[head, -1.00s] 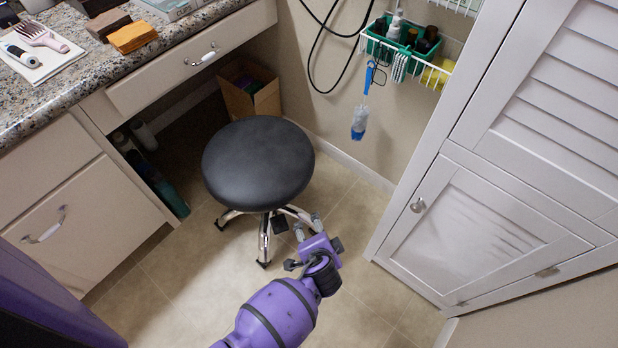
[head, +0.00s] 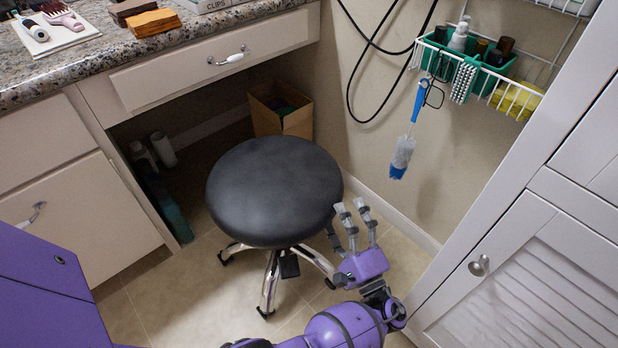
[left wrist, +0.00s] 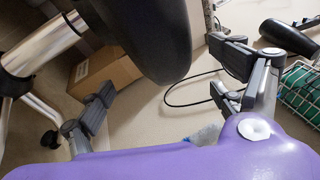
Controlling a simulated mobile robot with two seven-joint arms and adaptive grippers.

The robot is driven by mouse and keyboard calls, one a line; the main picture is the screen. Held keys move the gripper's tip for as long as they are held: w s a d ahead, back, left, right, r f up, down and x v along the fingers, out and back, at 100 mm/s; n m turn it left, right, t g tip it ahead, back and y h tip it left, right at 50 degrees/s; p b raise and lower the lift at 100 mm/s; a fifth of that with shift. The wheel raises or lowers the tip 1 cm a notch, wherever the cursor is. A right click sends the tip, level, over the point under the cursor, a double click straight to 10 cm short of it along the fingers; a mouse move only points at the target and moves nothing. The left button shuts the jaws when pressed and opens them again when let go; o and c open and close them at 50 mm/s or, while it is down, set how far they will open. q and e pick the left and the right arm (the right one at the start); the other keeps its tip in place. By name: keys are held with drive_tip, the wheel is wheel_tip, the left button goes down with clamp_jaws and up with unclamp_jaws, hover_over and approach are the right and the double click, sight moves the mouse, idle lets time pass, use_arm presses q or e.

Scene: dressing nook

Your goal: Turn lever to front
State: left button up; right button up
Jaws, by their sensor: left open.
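The black round stool (head: 272,190) stands on the floor in the middle of the head view, on a chrome base. A small black paddle (head: 289,266), which may be the lever, hangs below the right half of its seat. My left gripper (head: 352,222) is open and empty, just right of the seat's edge, fingers pointing up and away. I cannot tell whether it touches the stool. In the left wrist view the dark seat (left wrist: 150,40) shows between the open fingers (left wrist: 165,85), with the chrome post at the left. No lever is clear there. My right gripper is out of view.
A wire rack (head: 480,70) with bottles hangs on the wall, a blue brush (head: 405,145) below it. The louvred cabinet (head: 520,270) closes off the right. The counter drawer (head: 215,65) and a cardboard box (head: 283,112) are behind the stool. Floor is clear in front of it.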

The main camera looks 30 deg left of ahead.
sight(332, 201)
use_arm(q)
drive_tip(key=x, duration=0.5)
drive_tip(key=shift+d, duration=0.15)
drive_tip(key=shift+c, duration=0.3)
